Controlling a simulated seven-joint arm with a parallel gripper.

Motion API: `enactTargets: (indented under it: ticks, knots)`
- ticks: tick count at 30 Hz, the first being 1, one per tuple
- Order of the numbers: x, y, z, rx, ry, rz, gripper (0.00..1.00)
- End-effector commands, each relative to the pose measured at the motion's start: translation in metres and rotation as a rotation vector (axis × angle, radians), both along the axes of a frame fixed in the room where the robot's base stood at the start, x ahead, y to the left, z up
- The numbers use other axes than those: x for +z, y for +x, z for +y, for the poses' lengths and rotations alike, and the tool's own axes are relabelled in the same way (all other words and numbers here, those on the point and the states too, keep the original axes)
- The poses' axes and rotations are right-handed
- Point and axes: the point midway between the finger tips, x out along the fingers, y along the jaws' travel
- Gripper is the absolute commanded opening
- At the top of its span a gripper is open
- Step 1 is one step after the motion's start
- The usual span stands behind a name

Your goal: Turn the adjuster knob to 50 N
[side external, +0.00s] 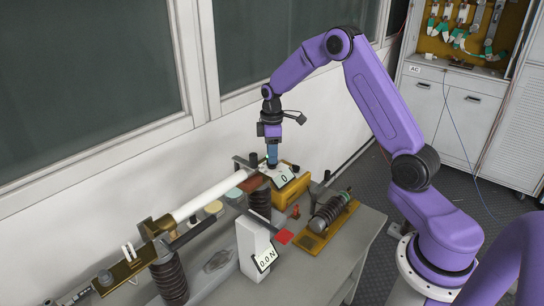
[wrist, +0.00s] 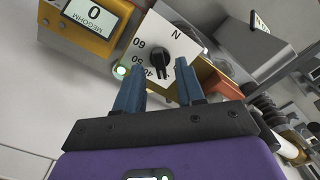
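The adjuster knob (wrist: 160,60) is small and black, on a white dial plate (wrist: 172,36) marked N, 60, 50 and 40. The knob's slim black grip lies close to the 40 mark; its exact setting is hard to read. My gripper (wrist: 161,67) has its two blue fingers apart, one on each side of the knob in the wrist view, with gaps to it. I cannot tell how far above the knob the tips are. In the side view my gripper (side external: 272,160) points down over the dial area and hides the knob. A force display (side external: 265,257) reads 0.0 N.
A yellow megohm meter (wrist: 76,27) reading 0 sits close beside the dial; it also shows in the side view (side external: 284,196). A white fuse tube (side external: 216,189) and ribbed dark insulators (side external: 169,279) stand nearby. The bench's front right (side external: 335,265) is clear.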

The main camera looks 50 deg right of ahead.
Motion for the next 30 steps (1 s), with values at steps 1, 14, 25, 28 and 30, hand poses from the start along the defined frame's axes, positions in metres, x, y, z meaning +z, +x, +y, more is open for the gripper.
enactTargets:
  ticks: [1,14,25,28,30]
  knots:
    - [-0.006,0.0,0.0,0.0,0.0,0.001,0.38]
    - [-0.017,0.0,0.0,-0.001,0.0,-0.001,0.38]
    - [-0.017,0.0,0.0,-0.003,0.0,-0.001,0.0]
    - [-0.017,0.0,0.0,-0.014,0.0,-0.001,0.0]
    - [-0.017,0.0,0.0,-0.029,0.0,-0.001,0.0]
